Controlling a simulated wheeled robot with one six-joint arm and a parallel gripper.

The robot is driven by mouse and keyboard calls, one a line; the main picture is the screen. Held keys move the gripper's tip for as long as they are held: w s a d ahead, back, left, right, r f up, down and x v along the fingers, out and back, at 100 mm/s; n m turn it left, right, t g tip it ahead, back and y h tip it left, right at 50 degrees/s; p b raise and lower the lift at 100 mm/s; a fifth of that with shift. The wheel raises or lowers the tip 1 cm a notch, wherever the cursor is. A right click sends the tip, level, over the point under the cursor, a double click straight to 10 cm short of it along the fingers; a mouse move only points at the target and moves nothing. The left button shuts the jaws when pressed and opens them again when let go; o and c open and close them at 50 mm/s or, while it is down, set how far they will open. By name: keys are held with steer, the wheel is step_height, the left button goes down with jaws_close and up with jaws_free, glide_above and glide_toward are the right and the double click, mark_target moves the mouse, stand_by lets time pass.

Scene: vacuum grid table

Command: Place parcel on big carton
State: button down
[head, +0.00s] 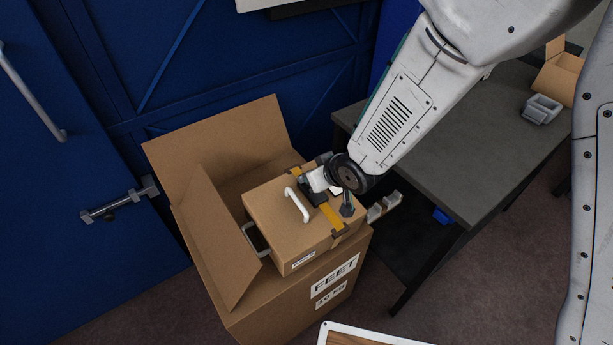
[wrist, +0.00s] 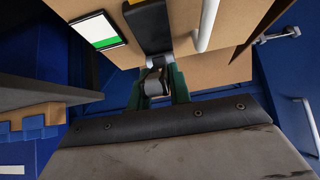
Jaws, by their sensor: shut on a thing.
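The parcel (head: 272,207) is a brown cardboard box with white handles, a yellow and dark strap across its top and a small label on its side. It is over the right part of the big carton (head: 250,312), a larger brown box with open flaps and printed white labels. I cannot tell whether the parcel touches the carton. My gripper (head: 322,192) is shut on the parcel at its dark strap piece. In the wrist view, the green-sided fingers (wrist: 160,87) close on that dark piece. The parcel (wrist: 184,17) fills the upper middle there, its white handle beside the strap.
A dark grey table (head: 450,150) stands to the right, with a grey object (head: 541,109) and an open cardboard box (head: 560,75) on it. Blue panels (head: 75,190) with a metal latch stand behind and left. A white-rimmed board (head: 365,335) is at the bottom edge.

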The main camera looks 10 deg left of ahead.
steer(key=shift+w+a, duration=0.1)
steer(key=shift+a, duration=0.05)
steer(key=shift+w+a, duration=0.15)
steer(key=shift+a, duration=0.7)
steer(key=shift+w+f, duration=0.2)
steer(key=shift+f, duration=0.05)
steer(key=shift+w+d+f, duration=0.1)
steer(key=shift+d+f, duration=0.25)
steer(key=shift+a+f, duration=0.15)
steer(key=shift+f, duration=0.5)
steer(key=shift+a+f, duration=0.15)
steer(key=shift+f, duration=0.45)
steer(key=c, duration=1.3)
jaws_free()
